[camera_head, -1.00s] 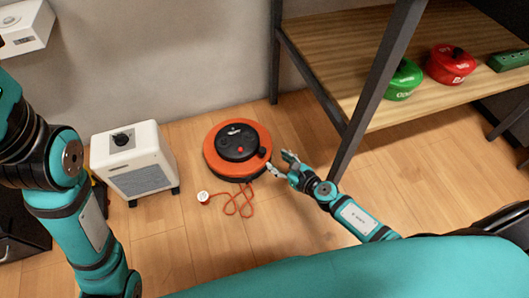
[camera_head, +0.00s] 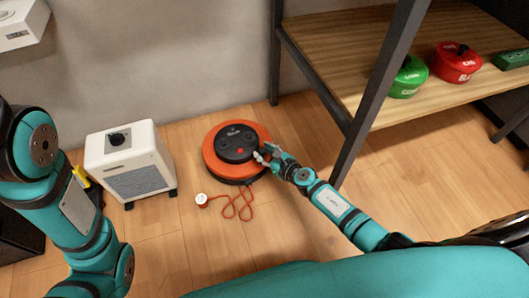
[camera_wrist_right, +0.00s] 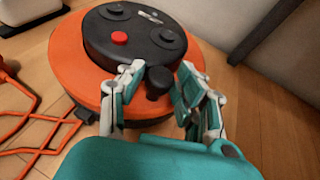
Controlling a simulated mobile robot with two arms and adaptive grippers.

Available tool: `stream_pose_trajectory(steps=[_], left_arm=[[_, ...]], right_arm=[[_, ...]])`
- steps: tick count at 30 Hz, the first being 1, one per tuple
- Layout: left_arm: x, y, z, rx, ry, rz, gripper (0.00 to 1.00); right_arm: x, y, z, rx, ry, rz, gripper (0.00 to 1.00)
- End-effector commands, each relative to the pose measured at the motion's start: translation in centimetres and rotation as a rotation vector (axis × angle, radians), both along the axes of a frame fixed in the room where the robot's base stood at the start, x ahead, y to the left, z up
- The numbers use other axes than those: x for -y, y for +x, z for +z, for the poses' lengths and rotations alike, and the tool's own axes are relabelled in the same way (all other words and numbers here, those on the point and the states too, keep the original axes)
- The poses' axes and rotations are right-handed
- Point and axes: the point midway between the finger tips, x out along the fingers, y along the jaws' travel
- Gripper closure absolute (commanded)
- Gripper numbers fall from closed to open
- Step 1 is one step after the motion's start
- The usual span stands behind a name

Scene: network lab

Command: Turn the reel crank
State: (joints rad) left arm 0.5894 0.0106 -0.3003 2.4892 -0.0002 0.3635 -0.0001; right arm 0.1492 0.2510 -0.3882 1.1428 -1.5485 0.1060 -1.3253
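The cable reel (camera_head: 212,158) lies flat on the wooden floor, an orange disc with a black hub on top. In the right wrist view the reel (camera_wrist_right: 82,62) shows a red button and a black crank knob (camera_wrist_right: 158,82) near the hub's edge. My right gripper (camera_head: 264,153) is at the reel's right side. In the right wrist view its open fingers (camera_wrist_right: 160,95) stand on both sides of the knob, with gaps visible; whether either finger touches it I cannot tell. My left arm comes in at the left; its gripper is out of view.
A white heater-like box (camera_head: 130,160) stands to the left. A shelf (camera_head: 350,60) with a dark post is close on the right, holding a green reel (camera_head: 409,77) and a red reel (camera_head: 456,62).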

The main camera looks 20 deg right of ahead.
Motion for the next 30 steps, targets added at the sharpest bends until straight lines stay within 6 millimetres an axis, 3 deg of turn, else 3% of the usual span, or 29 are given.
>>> stream_pose_trajectory(steps=[1,7,16,20,28,29,30], left_arm=[[0.0,0.0,0.0,0.000,0.000,0.000,0.51],[0.0,0.0,0.0,0.000,0.000,0.000,0.51],[0.0,0.1,-0.1,-0.002,0.001,-0.001,0.51],[0.1,0.1,-0.6,-0.007,0.002,0.000,0.51],[0.1,-0.8,0.3,0.025,0.004,0.002,0.51],[0.1,-0.8,0.3,0.026,0.003,0.001,0.51],[0.1,-0.9,0.3,0.026,0.003,0.001,0.51]], right_arm=[[0.0,0.0,0.0,0.000,0.000,0.000,0.74],[0.0,0.0,0.0,0.000,0.000,0.000,1.00],[0.1,0.0,0.0,0.000,-0.001,0.000,1.00],[1.0,1.0,-0.1,0.002,-0.002,-0.001,1.00],[1.4,1.2,0.0,0.000,-0.001,-0.005,1.00],[1.4,1.2,0.0,0.000,-0.001,-0.005,0.71],[1.4,1.2,0.0,0.000,-0.001,-0.005,0.66]])
